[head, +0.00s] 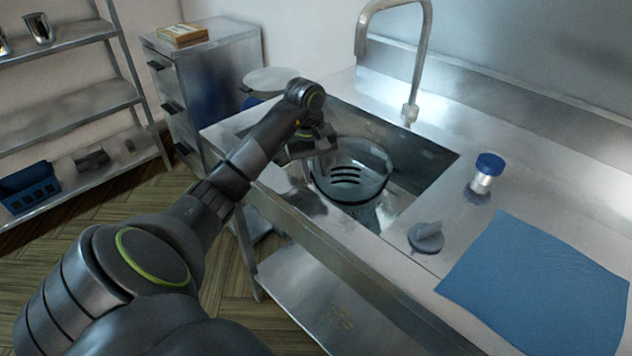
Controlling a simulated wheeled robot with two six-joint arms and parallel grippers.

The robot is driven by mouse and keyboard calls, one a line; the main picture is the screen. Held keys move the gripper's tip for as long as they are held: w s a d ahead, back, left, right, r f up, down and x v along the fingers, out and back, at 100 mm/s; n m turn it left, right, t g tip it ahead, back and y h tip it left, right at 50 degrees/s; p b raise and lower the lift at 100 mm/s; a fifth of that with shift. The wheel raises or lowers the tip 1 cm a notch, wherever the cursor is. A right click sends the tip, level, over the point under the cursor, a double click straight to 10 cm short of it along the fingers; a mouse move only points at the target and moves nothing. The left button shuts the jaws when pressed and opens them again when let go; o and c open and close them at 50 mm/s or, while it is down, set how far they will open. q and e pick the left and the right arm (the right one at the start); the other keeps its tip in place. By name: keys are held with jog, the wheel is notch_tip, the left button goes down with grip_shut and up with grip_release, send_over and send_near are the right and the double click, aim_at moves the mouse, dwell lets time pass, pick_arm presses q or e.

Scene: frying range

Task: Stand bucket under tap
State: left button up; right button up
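A grey bucket (372,187) with a dark rim is in the sink basin (425,165), and dark curved slots or marks show inside it. My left gripper (312,148) is at the bucket's left rim. Its fingers are dark and partly hidden, so I cannot tell whether they are closed on the rim. The bucket's base is hard to make out. My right gripper is not in view.
A blue-capped jar (487,172), a grey knob (426,237) and a blue cloth (540,285) are on the counter right of the sink. Shelves (70,97) stand at left.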

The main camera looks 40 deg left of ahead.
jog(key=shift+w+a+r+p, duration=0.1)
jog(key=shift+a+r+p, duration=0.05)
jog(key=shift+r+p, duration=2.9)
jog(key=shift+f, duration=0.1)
